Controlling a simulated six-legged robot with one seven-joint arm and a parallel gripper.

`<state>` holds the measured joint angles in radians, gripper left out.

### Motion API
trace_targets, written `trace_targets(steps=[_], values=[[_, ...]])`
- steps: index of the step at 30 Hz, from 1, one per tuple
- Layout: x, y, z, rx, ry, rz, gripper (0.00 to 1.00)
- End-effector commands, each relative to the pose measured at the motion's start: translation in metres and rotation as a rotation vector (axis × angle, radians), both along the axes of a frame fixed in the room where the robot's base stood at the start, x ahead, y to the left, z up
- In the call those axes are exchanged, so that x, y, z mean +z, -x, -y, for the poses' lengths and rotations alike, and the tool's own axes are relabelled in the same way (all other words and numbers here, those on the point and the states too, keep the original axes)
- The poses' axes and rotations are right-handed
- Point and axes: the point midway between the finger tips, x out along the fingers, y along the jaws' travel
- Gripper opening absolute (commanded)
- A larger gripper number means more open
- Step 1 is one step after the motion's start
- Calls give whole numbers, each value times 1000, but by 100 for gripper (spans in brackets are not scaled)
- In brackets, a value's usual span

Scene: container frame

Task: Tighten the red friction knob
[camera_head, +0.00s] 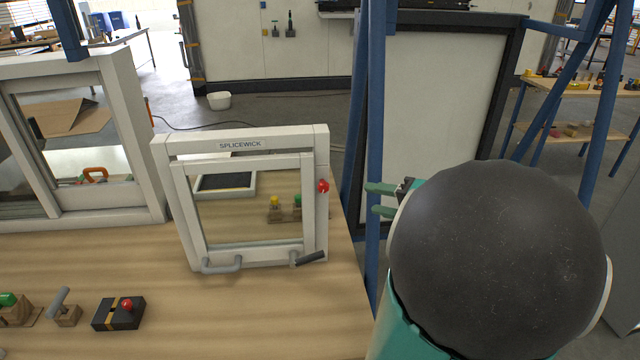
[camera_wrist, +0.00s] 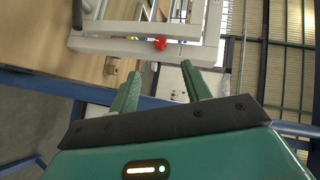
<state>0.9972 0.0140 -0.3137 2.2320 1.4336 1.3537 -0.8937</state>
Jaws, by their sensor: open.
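The red friction knob (camera_head: 323,186) sits on the right side post of the white window frame (camera_head: 318,225) labelled SPLICEWICK. In the wrist view the red knob (camera_wrist: 160,43) shows on the frame's edge, beyond the fingertips and roughly in line with the gap between them. My gripper (camera_head: 376,200) is to the right of the knob, apart from it, with green fingers pointing left. In the wrist view my gripper's fingers (camera_wrist: 160,72) are spread with nothing between them. My dark rounded arm link hides the lower right of the head view.
The frame stands on a wooden bench (camera_head: 200,310) with a grey handle (camera_head: 222,265) at its bottom. A black block with a red button (camera_head: 118,313) and a grey lever (camera_head: 64,308) are front left. A blue post (camera_head: 375,130) rises behind my gripper. Another white window (camera_head: 100,130) stands left.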

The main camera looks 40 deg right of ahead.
Motion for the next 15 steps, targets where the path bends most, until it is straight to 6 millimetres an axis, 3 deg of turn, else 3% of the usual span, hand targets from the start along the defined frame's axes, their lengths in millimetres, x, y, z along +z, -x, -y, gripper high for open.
trace_targets(steps=[7, 15], values=[[-3, -9, 0, -18, -1, 8, 48], [-16, -56, -8, -18, -2, 6, 48]])
